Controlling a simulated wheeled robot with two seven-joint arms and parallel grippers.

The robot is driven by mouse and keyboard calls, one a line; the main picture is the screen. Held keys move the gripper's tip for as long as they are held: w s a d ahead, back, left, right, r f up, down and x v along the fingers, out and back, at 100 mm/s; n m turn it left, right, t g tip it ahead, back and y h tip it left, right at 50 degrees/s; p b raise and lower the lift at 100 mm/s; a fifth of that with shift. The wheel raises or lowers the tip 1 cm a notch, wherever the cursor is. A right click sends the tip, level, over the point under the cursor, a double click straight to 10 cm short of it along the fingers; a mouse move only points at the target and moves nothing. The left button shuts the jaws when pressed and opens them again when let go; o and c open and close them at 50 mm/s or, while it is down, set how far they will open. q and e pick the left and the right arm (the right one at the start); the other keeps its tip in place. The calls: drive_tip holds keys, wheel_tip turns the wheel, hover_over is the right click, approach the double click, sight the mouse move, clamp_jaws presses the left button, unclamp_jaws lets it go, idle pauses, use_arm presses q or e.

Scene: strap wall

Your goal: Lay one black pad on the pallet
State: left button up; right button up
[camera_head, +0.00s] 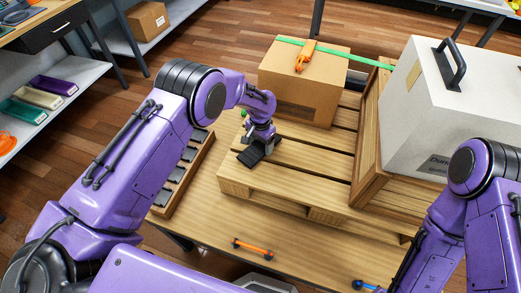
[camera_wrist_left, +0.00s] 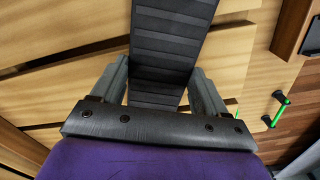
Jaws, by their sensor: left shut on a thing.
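A ribbed black pad (camera_head: 252,156) is held in my left gripper (camera_head: 262,143) at the left part of the wooden pallet (camera_head: 300,193). In the left wrist view the pad (camera_wrist_left: 170,45) runs lengthwise between the two fingers of my left gripper (camera_wrist_left: 163,85), with pallet slats (camera_wrist_left: 65,65) below it. I cannot tell whether the pad touches the slats. More dark pads (camera_head: 177,174) lie in a row in a wooden tray (camera_head: 203,163) left of the pallet. My right arm comes in at the lower right; its gripper is out of view.
A cardboard box (camera_head: 300,88) with a green strap (camera_head: 330,49) and orange buckle (camera_head: 305,56) stands at the pallet's back. An orange-and-black tool (camera_head: 253,248) lies on the table in front.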

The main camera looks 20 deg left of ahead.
sight(261, 146)
use_arm(q)
drive_tip(key=shift+w+f, duration=0.2)
drive_tip(key=shift+f, duration=0.15)
drive_tip(key=shift+r, duration=0.1)
drive_tip(key=shift+c, duration=0.6)
drive_tip(key=shift+s, duration=0.1)
drive_tip(key=o, duration=1.2)
drive_tip(key=shift+f, duration=0.2)
drive_tip(key=shift+o, duration=0.2)
drive_tip(key=shift+r, duration=0.5)
wheel_tip(261, 146, up, 12)
drive_tip(key=b, duration=0.1)
drive_tip(key=shift+f, duration=0.25)
use_arm(e)
wheel_tip(261, 146, down, 2)
drive_tip(key=shift+f, duration=0.1)
